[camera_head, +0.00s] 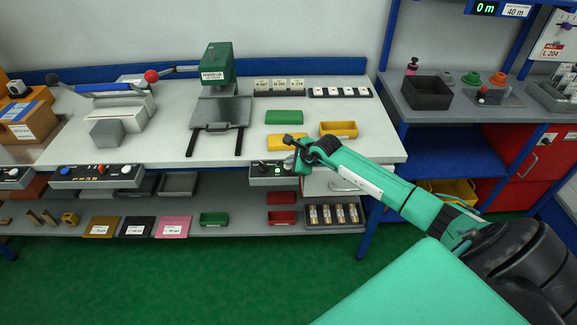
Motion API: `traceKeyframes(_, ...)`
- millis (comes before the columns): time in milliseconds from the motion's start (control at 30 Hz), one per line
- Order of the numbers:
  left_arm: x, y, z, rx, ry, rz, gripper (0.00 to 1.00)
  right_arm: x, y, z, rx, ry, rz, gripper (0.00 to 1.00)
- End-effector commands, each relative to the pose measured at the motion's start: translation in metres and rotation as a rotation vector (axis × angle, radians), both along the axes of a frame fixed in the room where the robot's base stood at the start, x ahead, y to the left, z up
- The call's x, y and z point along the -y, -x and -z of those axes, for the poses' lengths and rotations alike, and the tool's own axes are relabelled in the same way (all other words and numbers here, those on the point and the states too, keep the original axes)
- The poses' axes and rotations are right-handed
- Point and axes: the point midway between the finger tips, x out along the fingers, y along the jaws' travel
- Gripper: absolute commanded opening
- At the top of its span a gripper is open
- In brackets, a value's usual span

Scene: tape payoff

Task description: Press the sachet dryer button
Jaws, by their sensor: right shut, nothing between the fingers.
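A small grey control box (262,181) hangs at the table's front edge, with small controls on its face. My right gripper (291,164) is shut and empty at this box's right end, and partly covers it. I cannot tell whether it touches the box. A longer control panel (98,184) with blue, orange and red knobs is at the left of the front edge, and another panel (14,176) is at the far left. No label that I can read marks the sachet dryer button. My left gripper is not in view.
A green press machine (218,64) and a sealer with a red-knobbed lever (151,76) stand on the white table (170,146). Yellow bins (338,129) and a green bin (284,117) lie near my right gripper. A lower shelf holds trays. A side shelf stands right.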

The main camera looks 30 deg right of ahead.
Motion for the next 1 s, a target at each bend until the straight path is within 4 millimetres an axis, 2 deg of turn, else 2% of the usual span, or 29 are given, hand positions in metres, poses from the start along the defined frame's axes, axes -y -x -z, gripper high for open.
traceKeyframes(1000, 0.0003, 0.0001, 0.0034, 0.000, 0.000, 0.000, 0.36, 0.0000, 0.0000, 0.0023, 0.000, 0.001, -0.001, 0.00)
